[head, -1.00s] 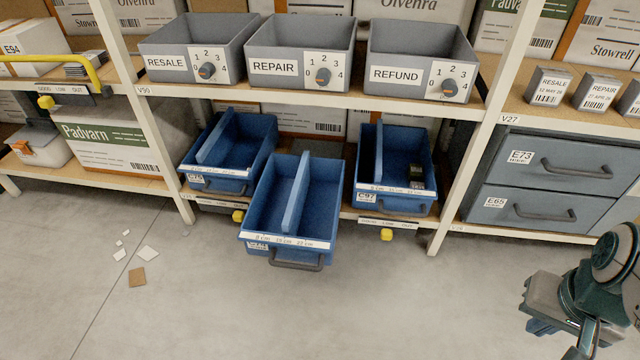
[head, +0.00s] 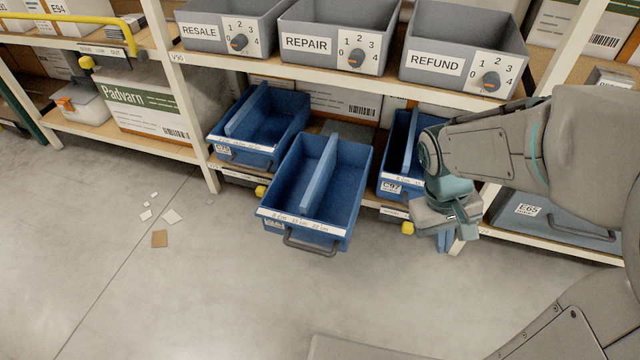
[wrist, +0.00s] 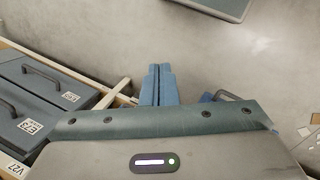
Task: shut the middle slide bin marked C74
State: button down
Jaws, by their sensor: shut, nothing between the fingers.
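The middle slide bin (head: 350,215) is blue, has a lengthwise divider, and stands pulled out well past the bins on either side. Its dark handle (head: 310,246) is on the front, below a white label strip; the marking is too small to read. My gripper (head: 446,242) is to the right of this bin, apart from it, in front of the right-hand blue bin marked C97 (head: 391,187). The gripper's blue fingers (wrist: 158,84) are together and empty, pointing down in the head view. My arm hides part of the right-hand bin.
A left-hand blue bin (head: 243,151) sits on the same shelf. Grey bins marked RESALE (head: 200,47), REPAIR (head: 306,62) and REFUND (head: 435,80) stand above. A drawer marked E65 (head: 560,225) is at right. The floor in front is open, with scraps (head: 160,239) at left.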

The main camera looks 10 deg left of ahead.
jog(key=w+a+f+n+t+h, duration=0.1)
jog(key=w+a+f+n+h, duration=0.55)
jog(key=f, duration=0.25)
jog(key=n+t+y+b, duration=0.2)
jog(key=n+t+y, duration=0.6)
jog(key=n+t, duration=1.35)
send_near(310, 229)
jog(key=w+r+n+g, duration=0.1)
jog(key=w, duration=0.1)
jog(key=w+r+n+g+b, duration=0.1)
jog(key=w, duration=0.1)
jog(key=w+r+n+g+b, duration=0.1)
jog(key=w, duration=0.1)
jog(key=shift+w+d+g, duration=0.2)
jog(key=shift+g, duration=0.15)
